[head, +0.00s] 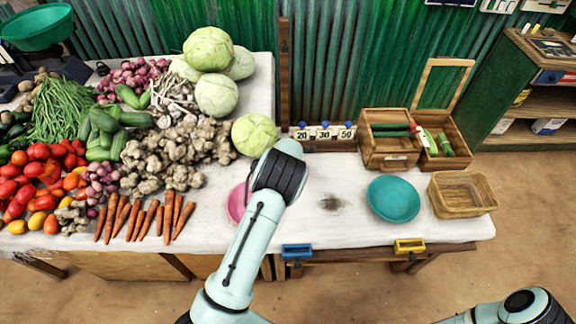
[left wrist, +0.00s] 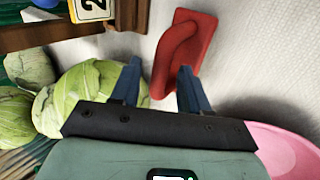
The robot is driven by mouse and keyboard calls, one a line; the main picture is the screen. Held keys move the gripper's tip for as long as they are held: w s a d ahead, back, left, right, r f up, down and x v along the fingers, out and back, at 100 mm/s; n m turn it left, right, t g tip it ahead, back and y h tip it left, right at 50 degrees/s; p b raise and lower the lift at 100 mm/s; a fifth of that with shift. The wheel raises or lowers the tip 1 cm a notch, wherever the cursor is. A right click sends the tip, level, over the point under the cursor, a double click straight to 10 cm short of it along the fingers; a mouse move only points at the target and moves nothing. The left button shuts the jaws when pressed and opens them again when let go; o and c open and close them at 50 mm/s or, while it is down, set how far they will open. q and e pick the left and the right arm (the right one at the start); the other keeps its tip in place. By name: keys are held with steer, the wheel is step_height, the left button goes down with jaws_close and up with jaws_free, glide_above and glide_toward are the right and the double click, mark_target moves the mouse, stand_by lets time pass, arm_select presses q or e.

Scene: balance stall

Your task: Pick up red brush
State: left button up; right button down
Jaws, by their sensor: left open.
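The red brush (left wrist: 194,38) shows in the left wrist view as a flat red piece with a raised handle, lying on the white tabletop. My left gripper (left wrist: 159,72) is open and empty, its two blue fingers pointing at the brush. The near end of the handle appears between the fingertips, but I cannot tell whether they touch it. In the head view the brush and my left gripper are hidden behind my left arm. My right gripper is out of view.
A pink bowl (head: 236,204) is close beside my left gripper, and a cabbage (head: 254,134) sits behind. A teal bowl (head: 394,199), a wicker basket (head: 463,193) and a wooden box (head: 389,139) stand to the right. Vegetables fill the left side.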

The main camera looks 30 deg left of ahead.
arm_select(q)
steer(key=shift+w+a+f, duration=0.15)
steer(key=shift+w+f, duration=0.25)
steer(key=shift+f, duration=0.1)
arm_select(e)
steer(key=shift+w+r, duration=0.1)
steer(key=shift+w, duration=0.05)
arm_select(q)
jaws_close()
steer(key=shift+r, duration=0.1)
